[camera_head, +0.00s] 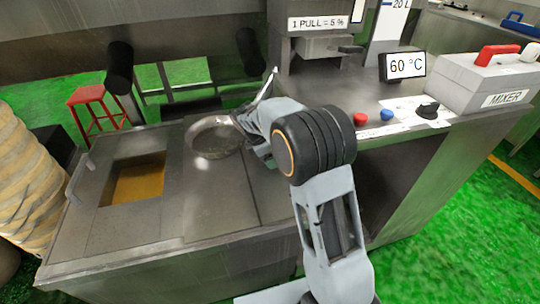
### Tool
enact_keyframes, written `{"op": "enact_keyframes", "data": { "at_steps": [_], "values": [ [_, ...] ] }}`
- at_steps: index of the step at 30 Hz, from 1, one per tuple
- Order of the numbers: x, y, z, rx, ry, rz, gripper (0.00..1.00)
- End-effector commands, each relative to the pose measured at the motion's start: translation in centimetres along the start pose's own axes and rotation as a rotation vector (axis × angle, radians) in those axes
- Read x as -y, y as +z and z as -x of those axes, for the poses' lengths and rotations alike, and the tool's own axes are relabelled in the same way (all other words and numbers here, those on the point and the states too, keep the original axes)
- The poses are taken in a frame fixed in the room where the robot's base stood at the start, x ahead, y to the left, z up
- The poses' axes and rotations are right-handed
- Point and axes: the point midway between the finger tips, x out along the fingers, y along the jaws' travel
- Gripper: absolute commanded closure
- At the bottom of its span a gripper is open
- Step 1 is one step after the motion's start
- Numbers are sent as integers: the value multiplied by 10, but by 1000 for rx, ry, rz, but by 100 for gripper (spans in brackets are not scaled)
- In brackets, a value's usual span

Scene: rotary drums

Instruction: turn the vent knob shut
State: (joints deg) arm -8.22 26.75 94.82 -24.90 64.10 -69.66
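A black knob (428,110) sits on the steel counter at right, in front of the mixer box. The label strip beside it is too small to read, so I cannot tell if it is the vent knob or how far it is turned. My arm reaches up from the bottom centre and bends left at a black joint. My gripper (256,138) is at the arm's far end, beside a round metal pan (215,137), well left of the knob. Its fingers are largely hidden by my own arm, and I cannot tell if it touches the pan.
A red button (361,119) and a blue button (387,115) stand left of the knob. Behind are a 60 °C display (405,66) and a mixer box (490,82) with a red handle. A hatch (137,181) with amber contents is at left.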

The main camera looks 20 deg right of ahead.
Motion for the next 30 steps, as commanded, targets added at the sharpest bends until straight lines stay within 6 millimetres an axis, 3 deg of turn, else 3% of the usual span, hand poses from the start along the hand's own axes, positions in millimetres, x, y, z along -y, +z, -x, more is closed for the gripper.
{"op": "enact_keyframes", "data": {
  "at_steps": [8,19,30],
  "values": [
    [0,0,0,0,0,0,59],
    [0,2,4,-1,-33,-76,60],
    [0,3,5,1,-155,-369,60]
  ]
}}
